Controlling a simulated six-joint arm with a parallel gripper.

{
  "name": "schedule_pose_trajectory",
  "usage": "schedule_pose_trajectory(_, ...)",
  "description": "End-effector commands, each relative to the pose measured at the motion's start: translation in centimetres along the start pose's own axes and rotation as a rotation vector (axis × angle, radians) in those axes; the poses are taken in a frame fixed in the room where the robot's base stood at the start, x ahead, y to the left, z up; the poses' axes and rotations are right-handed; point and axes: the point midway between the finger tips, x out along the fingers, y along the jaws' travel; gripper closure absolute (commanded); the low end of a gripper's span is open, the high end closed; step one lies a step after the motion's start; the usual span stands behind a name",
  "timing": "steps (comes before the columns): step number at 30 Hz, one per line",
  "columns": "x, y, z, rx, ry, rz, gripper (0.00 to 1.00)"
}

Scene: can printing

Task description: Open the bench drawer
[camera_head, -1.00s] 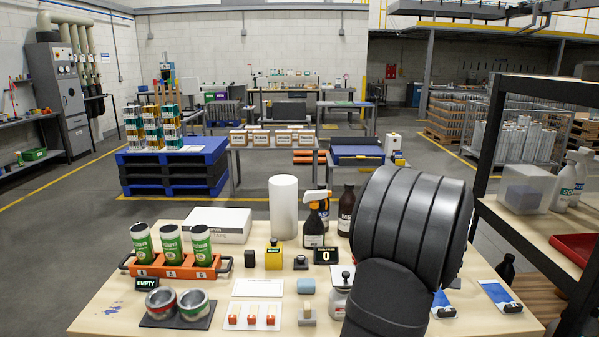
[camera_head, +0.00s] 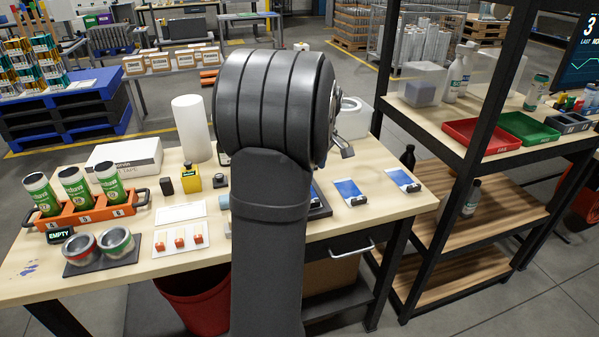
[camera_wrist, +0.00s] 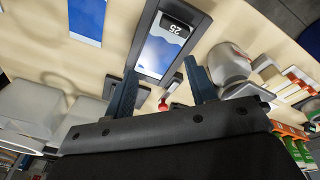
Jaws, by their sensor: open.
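The bench drawer has a dark front (camera_head: 324,247) below the right front edge of the wooden bench top (camera_head: 400,207). Its pale bar handle (camera_head: 352,249) shows to the right of my arm, which hides the left side of the drawer front. The drawer looks shut. My gripper (camera_wrist: 163,88) is open, with its two dark fingers apart and nothing held between them. It is over the bench top, above and away from the handle. The drawer and handle do not show in the wrist view.
Blue-and-white cards with black clips (camera_head: 403,180) lie on the bench above the drawer. A dark-framed blue panel (camera_wrist: 164,50) lies beyond my fingers in the wrist view. A red bin (camera_head: 196,300) stands under the bench. A black-framed shelf (camera_head: 440,165) stands at the right.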

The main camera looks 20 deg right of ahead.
Motion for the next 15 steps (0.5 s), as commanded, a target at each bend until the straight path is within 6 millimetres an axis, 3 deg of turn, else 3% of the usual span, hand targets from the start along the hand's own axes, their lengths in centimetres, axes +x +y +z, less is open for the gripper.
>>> schedule_pose_trajectory(1, 0.1, 0.0, 0.2, 0.005, 0.002, -0.003, 0.59)
schedule_pose_trajectory(3, 0.4, -0.1, 0.8, 0.027, 0.016, -0.014, 0.7)
schedule_pose_trajectory(5, 1.0, -0.1, 2.0, 0.068, 0.041, -0.032, 0.7)
schedule_pose_trajectory(15, 6.0, -2.1, 13.4, 0.568, 0.364, -0.168, 0.7)
